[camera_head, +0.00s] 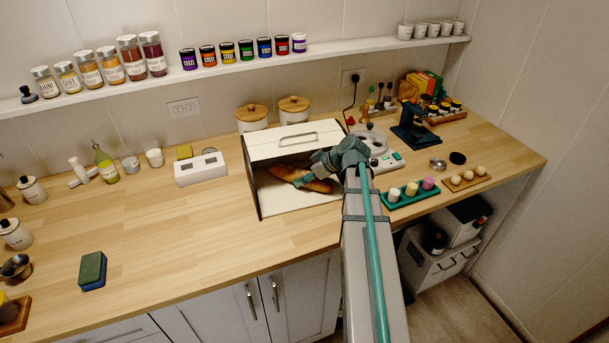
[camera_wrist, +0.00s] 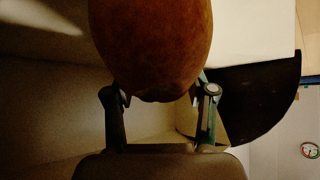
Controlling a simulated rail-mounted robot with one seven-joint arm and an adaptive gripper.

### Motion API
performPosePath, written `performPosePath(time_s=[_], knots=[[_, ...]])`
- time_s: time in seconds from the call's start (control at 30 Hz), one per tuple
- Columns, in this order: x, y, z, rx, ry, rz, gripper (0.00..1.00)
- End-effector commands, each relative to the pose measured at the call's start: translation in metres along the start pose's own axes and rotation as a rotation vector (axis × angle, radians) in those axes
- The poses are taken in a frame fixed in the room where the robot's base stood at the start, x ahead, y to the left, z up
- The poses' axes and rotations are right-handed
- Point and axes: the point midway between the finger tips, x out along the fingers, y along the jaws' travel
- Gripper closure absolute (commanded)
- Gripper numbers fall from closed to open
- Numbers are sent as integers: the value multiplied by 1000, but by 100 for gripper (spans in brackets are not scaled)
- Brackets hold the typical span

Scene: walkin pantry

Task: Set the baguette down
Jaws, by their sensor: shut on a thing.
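The baguette (camera_head: 305,179) is golden brown and lies inside the opening of a white bread box (camera_head: 312,200) on the wooden counter. My gripper (camera_head: 305,180) reaches into the box from the right and is shut on the baguette. In the wrist view the baguette (camera_wrist: 152,45) fills the upper middle, with a finger of my gripper (camera_wrist: 158,95) on each side of its near end. The box walls surround it there. I cannot tell whether the baguette touches the box floor.
Two lidded canisters (camera_head: 293,108) stand behind the box.

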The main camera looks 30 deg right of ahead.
Motion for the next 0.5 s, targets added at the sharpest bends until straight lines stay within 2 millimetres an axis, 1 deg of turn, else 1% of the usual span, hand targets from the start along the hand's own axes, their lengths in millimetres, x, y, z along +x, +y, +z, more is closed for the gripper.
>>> performPosePath(time_s=[0.1,0.47,0.5], knots=[[3,-1,4,2,1,1,87],[6,-1,7,0,2,1,87],[6,-1,8,0,1,1,43]])
